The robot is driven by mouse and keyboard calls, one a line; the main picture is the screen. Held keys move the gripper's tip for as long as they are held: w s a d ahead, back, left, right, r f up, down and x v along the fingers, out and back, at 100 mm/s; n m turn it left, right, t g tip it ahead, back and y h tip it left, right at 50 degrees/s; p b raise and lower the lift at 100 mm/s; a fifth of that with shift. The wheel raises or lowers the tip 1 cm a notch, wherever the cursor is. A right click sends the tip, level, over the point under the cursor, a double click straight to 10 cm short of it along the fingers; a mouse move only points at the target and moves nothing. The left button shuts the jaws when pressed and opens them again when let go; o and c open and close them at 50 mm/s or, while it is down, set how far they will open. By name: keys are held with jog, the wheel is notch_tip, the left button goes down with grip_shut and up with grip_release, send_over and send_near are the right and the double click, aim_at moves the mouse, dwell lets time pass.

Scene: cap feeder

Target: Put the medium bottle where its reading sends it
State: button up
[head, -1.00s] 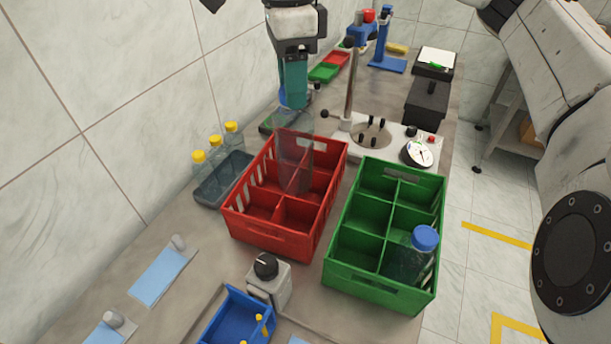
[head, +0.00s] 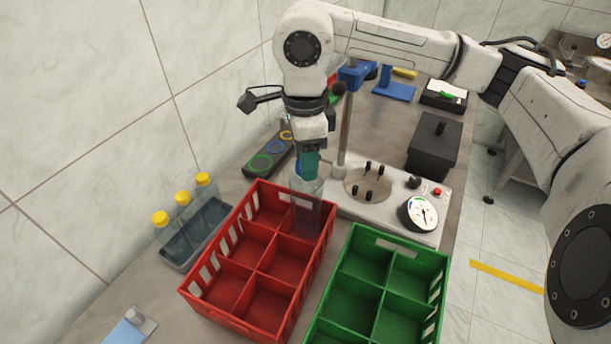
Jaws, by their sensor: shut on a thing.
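My gripper (head: 311,163), with teal fingers, is shut on the clear medium bottle (head: 308,212). Its blue cap is mostly hidden by the fingers. The bottle is upright, with its lower part at the far right compartment of the red crate (head: 224,317). I cannot tell whether its base touches the crate floor. The green crate (head: 397,242) stands to the right, and its visible compartments are empty. The round dial gauge (head: 418,213) is on the pale station right of the bottle. Its needle and coloured marks are too small to read surely.
A grey tray (head: 197,238) with several yellow-capped bottles stands left of the red crate. A dark holder (head: 258,165) with coloured rings lies behind it. A black lidded box (head: 434,146) and a blue stand (head: 393,90) are farther back. The post (head: 346,130) rises close to my gripper.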

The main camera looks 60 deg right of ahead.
jog(key=shift+f+p, duration=0.35)
jog(key=shift+f, duration=2.75)
jog(key=o, duration=1)
jog(key=shift+r, duration=0.1)
jog(key=shift+r, duration=0.1)
notch_tip(320, 180, up, 12)
jog(key=shift+a+b, duration=0.1)
jog(key=shift+b, duration=0.95)
